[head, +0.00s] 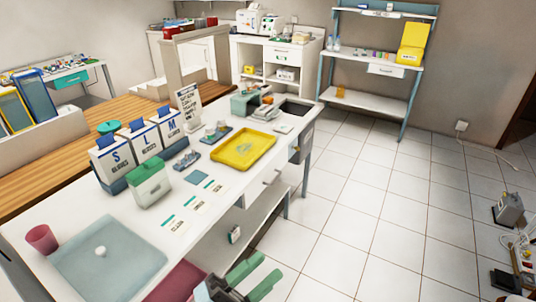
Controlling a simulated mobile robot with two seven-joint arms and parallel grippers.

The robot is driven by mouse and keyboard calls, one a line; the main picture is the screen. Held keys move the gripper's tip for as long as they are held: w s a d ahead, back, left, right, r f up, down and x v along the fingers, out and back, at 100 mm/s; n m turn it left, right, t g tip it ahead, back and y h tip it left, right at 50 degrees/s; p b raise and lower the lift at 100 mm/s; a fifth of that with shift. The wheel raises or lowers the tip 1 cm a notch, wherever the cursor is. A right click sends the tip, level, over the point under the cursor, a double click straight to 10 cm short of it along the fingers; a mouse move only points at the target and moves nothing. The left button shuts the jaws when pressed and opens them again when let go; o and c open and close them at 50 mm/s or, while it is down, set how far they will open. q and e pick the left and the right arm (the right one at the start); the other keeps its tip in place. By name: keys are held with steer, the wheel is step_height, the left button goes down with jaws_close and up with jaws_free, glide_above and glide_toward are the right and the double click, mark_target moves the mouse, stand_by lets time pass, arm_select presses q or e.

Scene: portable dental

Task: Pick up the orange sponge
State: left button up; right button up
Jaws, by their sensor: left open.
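A small orange block (267,100), which looks like the orange sponge, lies on the far end of the white counter, beside a teal-grey box. It is too small to make out in detail. My left gripper (270,266) shows at the bottom middle, with two green fingers apart and nothing between them. It is beside the near side of the counter, far from the orange block. My right gripper is not in view.
The counter (235,187) carries a yellow tray (244,149), white boxes marked S, L and M, a green-lidded box (150,184), cards and a pink cup (41,238). The tiled floor at right is mostly clear.

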arm_select(q)
steer(key=s+a+f+n+y, duration=0.3)
steer(key=a+f+n+y, duration=0.1)
steer(key=f, duration=0.4)
steer(key=s+a+f+n+g+y, duration=0.1)
steer(key=s+a+f+n+y, duration=0.2)
steer(key=a+f+n+y, duration=0.2)
steer(key=s+a+f+n+y, duration=0.4)
steer(key=a+f+n+y, duration=0.1)
steer(key=f+n, duration=0.5)
steer(key=shift+f+g+y+p, duration=0.35)
steer(key=shift+f+y, duration=0.15)
steer(key=shift+y, duration=0.3)
steer(key=s+a+f+n+g, duration=0.1)
steer(key=s+f, duration=0.1)
steer(key=s, duration=0.1)
steer(key=s+a+f+n+g, duration=0.1)
steer(key=s+f, duration=0.1)
steer(key=s, duration=0.1)
steer(key=s+a+f+n+g+y, duration=0.1)
steer(key=s+f, duration=0.1)
steer(key=shift+s+g, duration=0.25)
steer(key=shift+s, duration=0.15)
steer(key=shift+c, duration=0.8)
